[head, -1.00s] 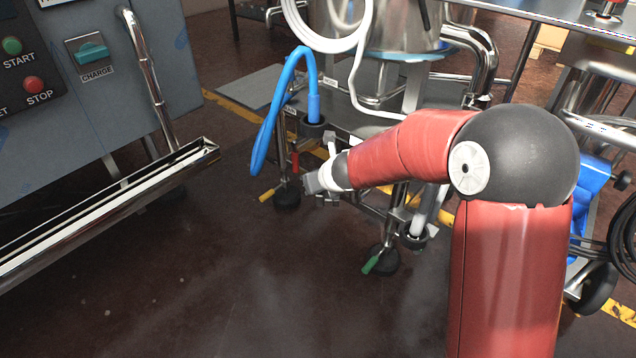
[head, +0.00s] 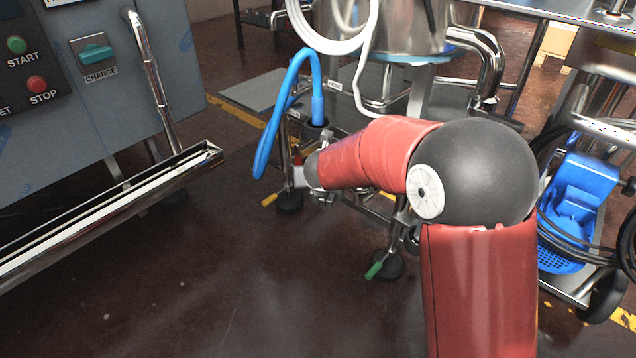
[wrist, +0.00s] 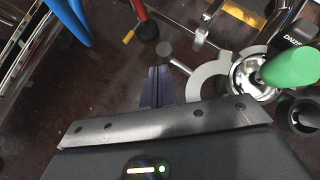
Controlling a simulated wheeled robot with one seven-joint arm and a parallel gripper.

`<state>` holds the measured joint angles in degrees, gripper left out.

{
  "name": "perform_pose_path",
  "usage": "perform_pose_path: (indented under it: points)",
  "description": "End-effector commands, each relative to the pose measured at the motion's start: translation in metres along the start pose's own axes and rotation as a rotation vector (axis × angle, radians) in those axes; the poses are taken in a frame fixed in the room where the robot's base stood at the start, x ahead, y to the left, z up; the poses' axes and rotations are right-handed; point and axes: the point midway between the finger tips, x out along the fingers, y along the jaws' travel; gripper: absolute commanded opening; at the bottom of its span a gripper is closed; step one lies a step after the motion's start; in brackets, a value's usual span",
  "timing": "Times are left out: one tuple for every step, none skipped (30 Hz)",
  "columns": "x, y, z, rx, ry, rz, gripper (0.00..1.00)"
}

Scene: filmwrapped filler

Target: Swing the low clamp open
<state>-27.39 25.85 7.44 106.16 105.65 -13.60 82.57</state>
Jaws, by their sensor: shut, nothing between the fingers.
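In the wrist view, a grey C-shaped clamp half (wrist: 209,80) lies beside a round shiny steel fitting (wrist: 250,76). A thin rod with a dark round knob (wrist: 165,48) reaches left from it. The C-shaped half seems swung away from the fitting on its left side. My gripper (wrist: 159,70) is shut and empty, its dark fingers just left of the C-shaped half and below the knob. I cannot tell whether they touch it. In the head view, my red forearm hides most of the clamp and the gripper.
A green cylinder (wrist: 290,65) stands close at the right of the fitting. A blue hose (head: 265,140) hangs left of my wrist. A steel trough (head: 110,212) juts from the control cabinet (head: 120,90). A blue bucket (head: 582,200) is at right. The front floor is clear.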

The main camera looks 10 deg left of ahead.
Motion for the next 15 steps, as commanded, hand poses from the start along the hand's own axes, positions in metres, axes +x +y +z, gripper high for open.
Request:
perform_pose_path:
  points:
    - [0.003,0.002,0.001,0.02,-0.001,-0.02,0.0]
    - [0.005,0.003,0.002,0.037,-0.001,-0.036,0.0]
    - [0.007,0.004,0.004,0.063,0.0,-0.062,0.0]
    - [0.008,0.004,0.006,0.083,0.0,-0.082,0.0]
    - [0.009,0.004,0.008,0.1,0.0,-0.1,0.0]
    - [0.011,0.004,0.01,0.125,0.0,-0.125,0.0]
    - [0.012,0.004,0.012,0.143,0.001,-0.142,0.0]
    - [0.013,0.004,0.013,0.16,0.0,-0.159,0.0]
    - [0.015,0.004,0.015,0.181,0.0,-0.181,0.0]
    - [0.016,0.004,0.016,0.197,0.001,-0.197,0.0]
    - [0.017,0.004,0.018,0.211,0.0,-0.211,0.0]
    - [0.018,0.003,0.019,0.23,0.001,-0.23,0.0]
    - [0.019,0.003,0.02,0.244,0.001,-0.243,0.0]
    - [0.021,0.003,0.021,0.256,0.001,-0.255,0.0]
    - [0.021,0.002,0.023,0.264,0.0,-0.264,0.0]
